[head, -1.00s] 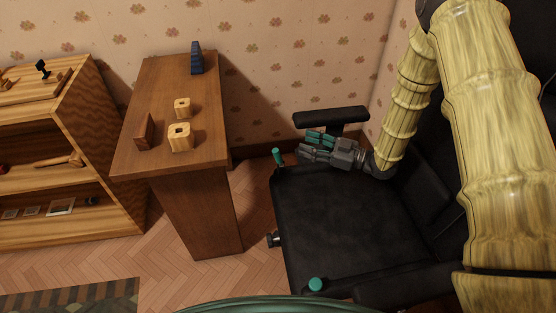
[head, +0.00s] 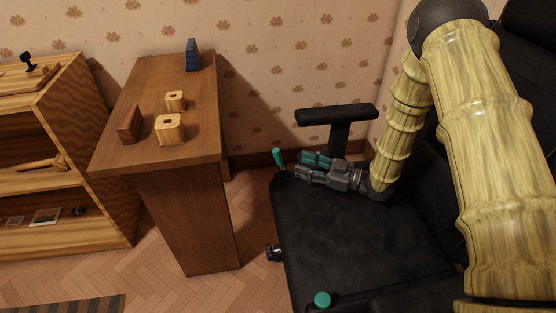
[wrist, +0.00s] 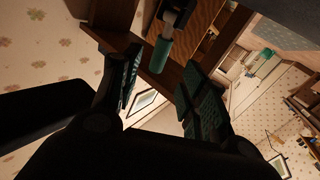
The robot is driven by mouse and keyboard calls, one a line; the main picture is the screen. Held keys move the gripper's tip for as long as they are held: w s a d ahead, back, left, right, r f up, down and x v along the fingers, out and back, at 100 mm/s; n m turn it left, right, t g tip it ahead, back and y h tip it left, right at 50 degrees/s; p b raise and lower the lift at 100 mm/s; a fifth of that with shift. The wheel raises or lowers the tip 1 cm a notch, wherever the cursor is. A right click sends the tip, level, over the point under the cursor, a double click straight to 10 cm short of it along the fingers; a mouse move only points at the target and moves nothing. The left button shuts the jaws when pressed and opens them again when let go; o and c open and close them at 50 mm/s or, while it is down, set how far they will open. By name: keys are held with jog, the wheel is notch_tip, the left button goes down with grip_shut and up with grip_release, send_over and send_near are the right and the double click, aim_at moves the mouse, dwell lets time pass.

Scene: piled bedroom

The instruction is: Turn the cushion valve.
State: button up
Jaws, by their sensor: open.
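A black seat cushion (head: 350,237) lies on the chair. A teal-capped post (head: 278,157) stands at its far left corner, and another teal cap (head: 322,299) is at its near edge. A dark knob (head: 272,253) sticks out of the cushion's left side. I cannot tell for sure which of these is the valve. My gripper (head: 301,166) is open and empty, low over the cushion's far edge, just right of the far post. In the wrist view a teal-ended post (wrist: 159,56) shows between and beyond the open fingers (wrist: 161,76), apart from both.
A black armrest (head: 335,115) stands just behind my gripper. A wooden desk (head: 195,165) to the left holds two light wooden blocks (head: 170,129), a brown block (head: 130,124) and a blue object (head: 193,55). A shelf (head: 95,170) stands farther left. Floor shows between desk and chair.

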aim_at(279, 163)
jog(key=b+x, duration=0.1)
jog(key=x, duration=0.8)
jog(key=shift+a, duration=0.2)
grip_shut()
